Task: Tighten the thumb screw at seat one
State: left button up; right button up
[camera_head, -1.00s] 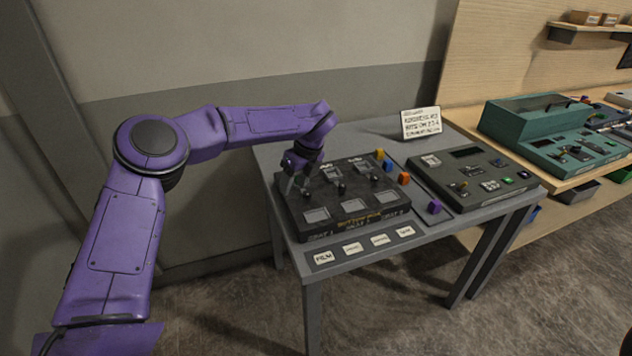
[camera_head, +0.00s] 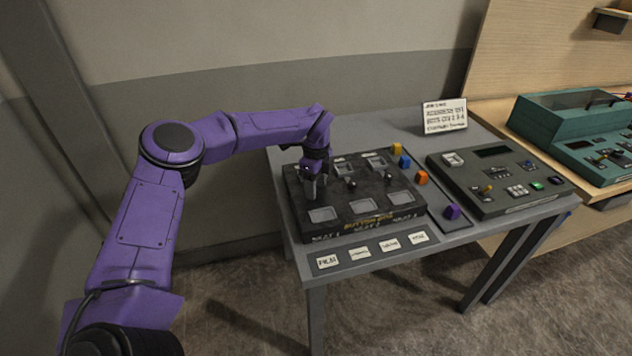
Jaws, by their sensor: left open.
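A dark console block (camera_head: 362,228) with two rows of square windows lies on the grey table. Small black thumb screws stand between its rows; the middle one (camera_head: 351,183) and the right one (camera_head: 389,167) show. My left gripper (camera_head: 314,196) points down over the left part of the block, just behind the front left window (camera_head: 322,214). Its jaws are open around the spot of the left screw, which the gripper hides. I cannot tell whether the fingers touch it. My right gripper is out of view.
Yellow, blue, orange and purple knobs (camera_head: 452,211) stand in a strip right of the block. A second panel (camera_head: 498,183) with buttons lies farther right. White label cards (camera_head: 359,253) line the front edge. A sign (camera_head: 444,116) stands at the back.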

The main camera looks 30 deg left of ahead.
pick_arm(q)
jog(key=shift+s+r, duration=0.15)
jog(key=shift+s, duration=0.05)
jog(key=shift+s+r, duration=0.2)
jog(key=shift+s, duration=0.1)
jog(key=c, duration=0.5)
grip_shut()
jog(key=shift+w+f, duration=0.1)
jog(key=shift+f, duration=0.05)
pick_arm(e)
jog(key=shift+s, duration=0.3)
